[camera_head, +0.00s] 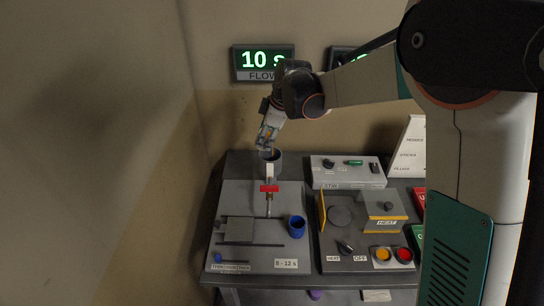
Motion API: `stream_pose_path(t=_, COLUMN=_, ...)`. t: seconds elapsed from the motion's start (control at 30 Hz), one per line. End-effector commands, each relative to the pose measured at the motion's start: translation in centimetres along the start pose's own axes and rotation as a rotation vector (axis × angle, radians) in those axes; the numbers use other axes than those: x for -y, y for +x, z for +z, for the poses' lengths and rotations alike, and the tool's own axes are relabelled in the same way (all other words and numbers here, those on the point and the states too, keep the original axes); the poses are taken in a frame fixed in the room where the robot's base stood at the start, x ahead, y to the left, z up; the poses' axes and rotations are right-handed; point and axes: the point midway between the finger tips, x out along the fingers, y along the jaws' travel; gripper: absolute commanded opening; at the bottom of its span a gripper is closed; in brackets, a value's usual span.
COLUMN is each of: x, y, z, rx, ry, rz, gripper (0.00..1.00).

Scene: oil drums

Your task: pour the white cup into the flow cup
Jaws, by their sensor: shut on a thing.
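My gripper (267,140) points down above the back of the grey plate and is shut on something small. The held thing is mostly hidden by the fingers, and I cannot make out a white cup clearly. Just below the fingertips is a grey cup-like vessel (276,158), which looks like the flow cup, on a stand with a white part (269,170) and a red crosspiece (269,188). The fingers overlap its rim in the picture; I cannot tell whether they touch it. The inside of the vessel is not clear.
A grey block (238,230) lies to the left. The heater unit (385,212) and a control box (347,171) are at the right. A wall display (263,62) reads 10 s, FLOW.

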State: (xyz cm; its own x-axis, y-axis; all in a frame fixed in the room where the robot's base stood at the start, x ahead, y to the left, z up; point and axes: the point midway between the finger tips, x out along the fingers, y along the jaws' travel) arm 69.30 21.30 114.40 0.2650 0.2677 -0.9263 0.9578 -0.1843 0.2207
Motion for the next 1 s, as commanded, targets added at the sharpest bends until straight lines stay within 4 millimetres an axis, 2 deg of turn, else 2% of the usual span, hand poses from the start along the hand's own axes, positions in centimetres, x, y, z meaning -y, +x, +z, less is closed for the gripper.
stream_pose_path(t=0.33, x=0.13, y=-0.39, z=0.27, rx=-0.090, ry=0.002, rz=0.068, gripper=0.17)
stream_pose_path(t=1.0, x=0.51, y=0.40, z=0.75, rx=-0.193, ry=0.000, rz=0.142, gripper=0.17)
